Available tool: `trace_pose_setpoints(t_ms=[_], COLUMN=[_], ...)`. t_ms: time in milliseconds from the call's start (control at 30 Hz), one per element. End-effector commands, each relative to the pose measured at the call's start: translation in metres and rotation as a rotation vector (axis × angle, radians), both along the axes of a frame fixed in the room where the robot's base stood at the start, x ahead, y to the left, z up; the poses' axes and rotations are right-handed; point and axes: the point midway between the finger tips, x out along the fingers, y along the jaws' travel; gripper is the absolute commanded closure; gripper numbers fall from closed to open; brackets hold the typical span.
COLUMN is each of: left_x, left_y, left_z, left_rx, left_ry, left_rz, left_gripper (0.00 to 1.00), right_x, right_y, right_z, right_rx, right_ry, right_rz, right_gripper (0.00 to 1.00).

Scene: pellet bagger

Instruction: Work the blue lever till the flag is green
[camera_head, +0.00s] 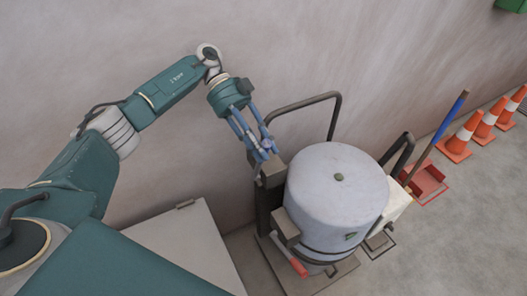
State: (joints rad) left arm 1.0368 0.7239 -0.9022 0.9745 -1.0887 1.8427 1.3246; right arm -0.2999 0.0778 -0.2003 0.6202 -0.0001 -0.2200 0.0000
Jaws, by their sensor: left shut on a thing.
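The pellet bagger has a large grey-white drum (337,190) on a dark frame beside the wall. My left gripper (264,151) reaches down from the upper left to the top of the brown post (272,172) at the drum's left side. Its jaws are shut on what appears to be the blue lever, mostly hidden among the bluish fingers. A small green patch (350,237) shows low on the drum's front; I cannot tell if it is the flag. My right gripper is not in view.
A dark bent rail (337,105) rises behind the drum. A red-orange handle (299,267) sticks out at the lower front. The floor at lower right is clear.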

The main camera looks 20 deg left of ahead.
Motion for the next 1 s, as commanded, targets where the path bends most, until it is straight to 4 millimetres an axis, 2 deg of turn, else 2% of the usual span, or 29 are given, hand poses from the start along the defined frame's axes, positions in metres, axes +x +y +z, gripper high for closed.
trace_pose_setpoints(t_ms=[200,233,333,667,767,1000], left_x=[0.001,0.001,0.001,0.001,0.001,0.002], left_y=[0.000,0.000,0.000,0.000,0.000,0.000], left_z=[0.002,0.002,0.001,0.003,0.013,0.059], left_rx=[-0.001,-0.001,0.000,0.001,-0.001,0.001], left_ry=[-0.006,-0.006,-0.004,-0.003,-0.005,-0.007], left_rz=[0.003,0.003,0.002,0.001,0.000,0.001], left_gripper=[1.00,0.69,0.51,0.51,0.51,0.51], right_x=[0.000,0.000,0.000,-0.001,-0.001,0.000], right_y=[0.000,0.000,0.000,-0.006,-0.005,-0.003], right_z=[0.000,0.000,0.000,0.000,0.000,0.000], right_rx=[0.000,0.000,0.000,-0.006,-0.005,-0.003], right_ry=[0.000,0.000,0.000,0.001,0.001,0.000], right_rz=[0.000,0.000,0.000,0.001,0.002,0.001], right_gripper=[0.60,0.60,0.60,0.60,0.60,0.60])
